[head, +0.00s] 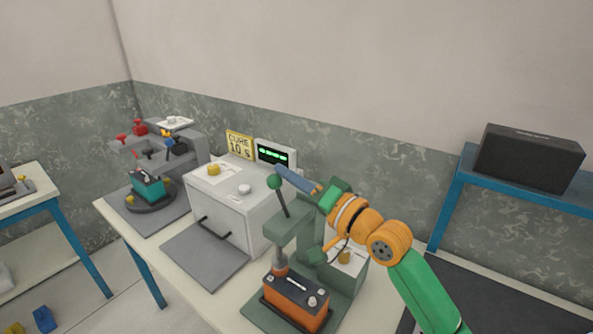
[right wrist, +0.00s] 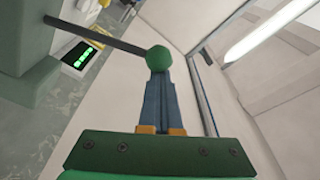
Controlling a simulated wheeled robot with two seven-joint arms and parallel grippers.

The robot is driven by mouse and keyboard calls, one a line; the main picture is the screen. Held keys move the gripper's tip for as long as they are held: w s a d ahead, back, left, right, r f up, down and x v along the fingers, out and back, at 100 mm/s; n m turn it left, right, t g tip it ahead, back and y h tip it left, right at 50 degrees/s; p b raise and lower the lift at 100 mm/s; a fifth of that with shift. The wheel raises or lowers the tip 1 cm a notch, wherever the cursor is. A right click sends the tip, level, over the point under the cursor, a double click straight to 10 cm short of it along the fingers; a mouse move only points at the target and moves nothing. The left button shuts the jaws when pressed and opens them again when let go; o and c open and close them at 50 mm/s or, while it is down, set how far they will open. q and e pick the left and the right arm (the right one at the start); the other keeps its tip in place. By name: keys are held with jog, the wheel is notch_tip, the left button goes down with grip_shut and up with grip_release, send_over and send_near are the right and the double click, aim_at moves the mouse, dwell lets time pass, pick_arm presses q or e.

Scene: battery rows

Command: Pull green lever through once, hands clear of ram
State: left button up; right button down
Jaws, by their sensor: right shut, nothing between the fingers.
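The green lever is a dark rod with a green ball knob (head: 274,182) rising from the top of the green press (head: 305,235). My right gripper (head: 279,170) is shut and empty, its blue fingers pointing left and level just above the knob. In the right wrist view the knob (right wrist: 158,58) lies at the tips of the shut fingers (right wrist: 158,85); I cannot tell whether they touch. The ram (head: 280,262) stands down over the orange battery (head: 296,300), away from my fingers. My left gripper is not in view.
A white box with a handle (head: 225,205) stands left of the press, with a green-lit display (head: 275,155) and a yellow sign (head: 239,146) behind. A teal battery (head: 147,187) sits further left. A black box (head: 528,158) rests on a blue-framed shelf at right.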

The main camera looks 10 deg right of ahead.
jog(key=shift+s+a+f+n+y, duration=0.25)
jog(key=shift+s+a+n, duration=0.2)
jog(key=shift+n, duration=0.15)
jog(key=shift+s+a+f+n+y, duration=0.2)
jog(key=shift+s+a+n, duration=0.2)
jog(key=shift+n, duration=0.2)
